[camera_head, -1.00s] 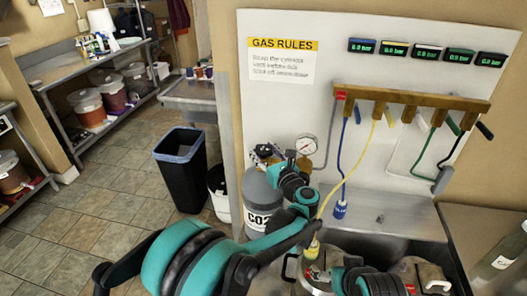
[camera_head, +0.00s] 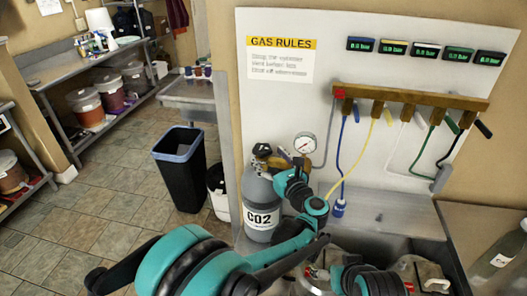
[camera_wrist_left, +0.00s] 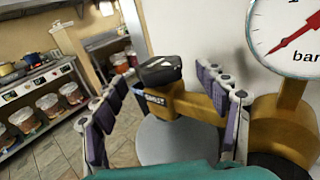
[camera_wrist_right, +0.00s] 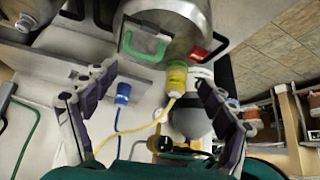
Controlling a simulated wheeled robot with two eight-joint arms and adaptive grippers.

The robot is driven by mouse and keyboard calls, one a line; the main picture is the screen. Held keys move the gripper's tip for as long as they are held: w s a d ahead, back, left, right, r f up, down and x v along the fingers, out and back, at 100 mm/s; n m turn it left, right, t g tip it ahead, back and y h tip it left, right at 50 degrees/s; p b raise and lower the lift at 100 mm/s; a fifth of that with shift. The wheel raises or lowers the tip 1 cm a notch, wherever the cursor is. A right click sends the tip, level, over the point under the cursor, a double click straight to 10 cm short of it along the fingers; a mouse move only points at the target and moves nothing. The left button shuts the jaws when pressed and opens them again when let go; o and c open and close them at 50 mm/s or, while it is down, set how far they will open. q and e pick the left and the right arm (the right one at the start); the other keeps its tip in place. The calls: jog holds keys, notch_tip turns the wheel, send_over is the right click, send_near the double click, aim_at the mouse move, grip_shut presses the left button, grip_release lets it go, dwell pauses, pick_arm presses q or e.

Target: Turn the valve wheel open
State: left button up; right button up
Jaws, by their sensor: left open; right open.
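The valve wheel (camera_head: 262,150) is a black knob on the brass valve of the grey CO2 cylinder (camera_head: 262,222). In the left wrist view the black wheel (camera_wrist_left: 158,70) sits on top of the brass body (camera_wrist_left: 180,103). My left gripper (camera_wrist_left: 164,78) is open, one finger on each side of the valve; I cannot tell if either touches it. In the head view my left gripper (camera_head: 275,163) is beside the valve, partly hidden by its wrist. My right gripper (camera_wrist_right: 153,82) is open and empty, facing a steel keg (camera_wrist_right: 165,30) with a yellow connector (camera_wrist_right: 176,78).
A pressure gauge (camera_head: 305,143) stands close right of the valve. The brown manifold (camera_head: 410,97) with coloured hoses hangs on the white panel. A blue connector (camera_head: 338,208) hangs below it. A black bin (camera_head: 181,170) stands on the floor to the left.

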aim_at(259, 146)
pick_arm(q)
jog(key=shift+v, duration=1.5)
jog(key=w+p, duration=0.1)
jog(key=p, duration=0.1)
jog(key=w+a+r+p, duration=0.1)
jog(key=p, duration=0.2)
jog(key=shift+w+a, duration=0.2)
jog(key=shift+w, duration=0.15)
jog(key=shift+w+a+f, duration=0.15)
jog(key=shift+w+a, duration=0.05)
jog(key=shift+w, duration=0.05)
jog(key=x, duration=0.2)
jog(key=b+x, duration=0.1)
jog(key=x, duration=0.3)
jog(key=shift+f, duration=0.3)
jog(key=shift+x, duration=0.8)
pick_arm(e)
jog(key=shift+s+a+r, duration=0.1)
jog(key=shift+s+r, duration=0.05)
jog(key=shift+r, duration=0.75)
jog(key=shift+s+a+r, duration=0.1)
jog(key=shift+r, duration=0.75)
pick_arm(q)
jog(key=shift+r, duration=0.1)
jog(key=shift+d, duration=0.1)
jog(key=c, duration=1.3)
